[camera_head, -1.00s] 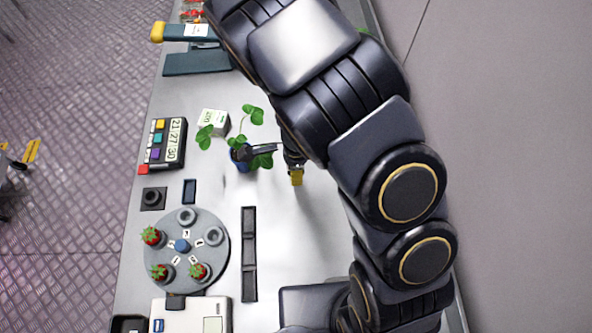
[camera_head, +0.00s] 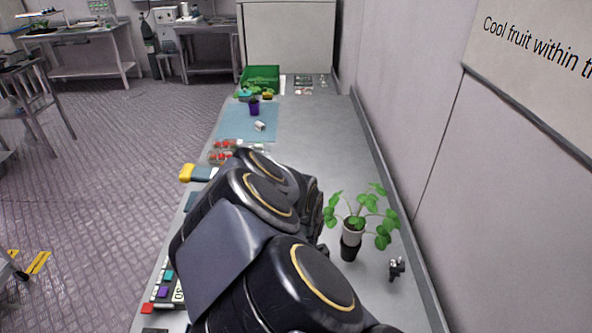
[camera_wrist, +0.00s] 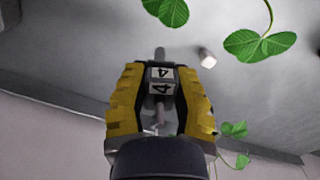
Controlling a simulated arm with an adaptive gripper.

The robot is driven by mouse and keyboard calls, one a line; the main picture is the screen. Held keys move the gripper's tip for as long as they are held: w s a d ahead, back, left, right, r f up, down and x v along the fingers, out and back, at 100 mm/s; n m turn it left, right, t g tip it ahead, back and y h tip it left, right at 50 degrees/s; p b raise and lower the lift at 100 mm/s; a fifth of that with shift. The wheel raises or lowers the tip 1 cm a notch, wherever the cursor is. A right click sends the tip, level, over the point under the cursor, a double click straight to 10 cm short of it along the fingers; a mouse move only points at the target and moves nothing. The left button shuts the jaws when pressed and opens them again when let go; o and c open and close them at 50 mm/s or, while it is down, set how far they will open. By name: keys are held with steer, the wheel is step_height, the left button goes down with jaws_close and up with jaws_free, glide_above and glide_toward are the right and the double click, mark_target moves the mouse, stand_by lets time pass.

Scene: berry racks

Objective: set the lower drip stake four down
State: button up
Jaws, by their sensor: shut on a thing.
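In the wrist view my gripper (camera_wrist: 160,95) has its yellow fingers closed on both sides of drip stake four (camera_wrist: 161,74), a grey block with a white label reading 4 and a grey rod end sticking out beyond it. Green leaves (camera_wrist: 262,45) hang beside it at the upper right, apart from the fingers. In the head view my arm's dark links fill the lower middle and hide the gripper and the stake.
A small black fixture (camera_head: 397,268) stands near the bench's right edge, by the wall. A blue mat (camera_head: 248,122) carries a purple pot (camera_head: 254,107) and a small white item. A green crate (camera_head: 261,73) stands at the far end. The bench's far middle right is clear.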

steer(key=w+d+r+n, duration=0.1)
steer(key=w+r+n, duration=0.2)
steer(key=r+n, duration=0.1)
steer(key=n, duration=0.1)
steer(key=w+d+r+n, duration=0.1)
steer(key=w+r+n, duration=0.1)
steer(key=shift+w+d+r+n, duration=0.25)
steer(key=shift+w+d+n, duration=0.05)
steer(key=shift+w+d+r+n, duration=0.5)
steer(key=shift+d+r+n, duration=0.5)
steer(key=shift+d+r, duration=0.05)
steer(key=shift+w+d+r+n, duration=0.45)
steer(key=shift+d+r+n, duration=0.55)
steer(key=shift+r, duration=0.1)
steer(key=shift+w+d+r+n, duration=0.5)
steer(key=shift+d+r+n, duration=0.5)
steer(key=shift+d+r, duration=0.05)
steer(key=shift+a, duration=0.1)
